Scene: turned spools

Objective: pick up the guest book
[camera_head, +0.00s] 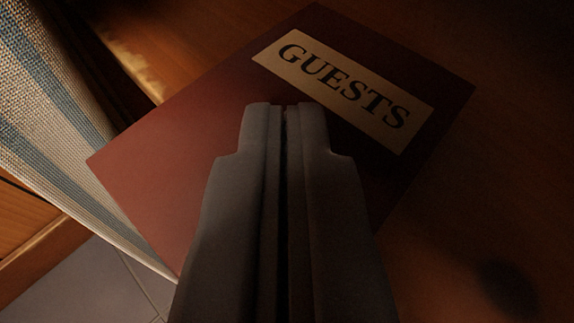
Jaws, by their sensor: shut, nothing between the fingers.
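The guest book (165,165) is a flat dark red book with a cream label reading "GUESTS" in dark letters. It lies tilted in the picture on a brown wooden surface. My gripper (285,108) is shut and empty, its grey fingers pointing over the book's middle. The fingers hide part of the cover and the lower edge. I cannot tell whether the fingertips touch the cover.
A striped blue, grey and cream woven cloth (50,110) hangs at the left, beside the book. The wooden surface (470,190) is clear on the right, apart from a dark round patch at the lower right. Pale floor tiles (85,285) show at the lower left.

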